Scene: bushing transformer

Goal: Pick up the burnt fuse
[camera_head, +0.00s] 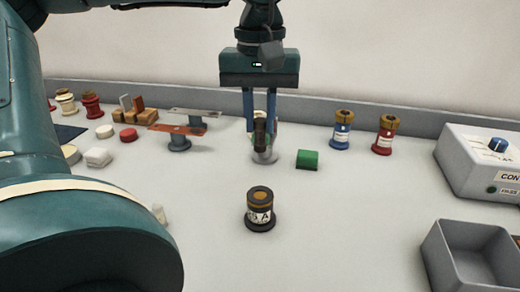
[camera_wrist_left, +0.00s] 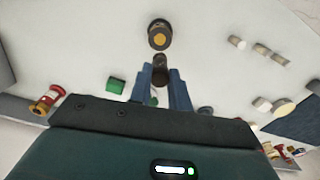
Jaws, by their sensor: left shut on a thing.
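My left gripper (camera_head: 261,134) points down near the back middle of the table, with its two blue fingers shut on the burnt fuse (camera_head: 260,127), a small dark brown cylinder held upright. A pale grey round base (camera_head: 265,157) shows right below it; I cannot tell whether the fuse touches it. In the left wrist view the dark fuse (camera_wrist_left: 161,75) sits between the fingertips (camera_wrist_left: 162,82). My right gripper is not in view.
A black bushing (camera_head: 260,210) stands in front. A green block (camera_head: 307,159) lies just right of the gripper. Blue (camera_head: 341,130) and red (camera_head: 385,135) bushings stand farther right, near a control box (camera_head: 480,160) and grey bin (camera_head: 470,255). Several small parts lie left.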

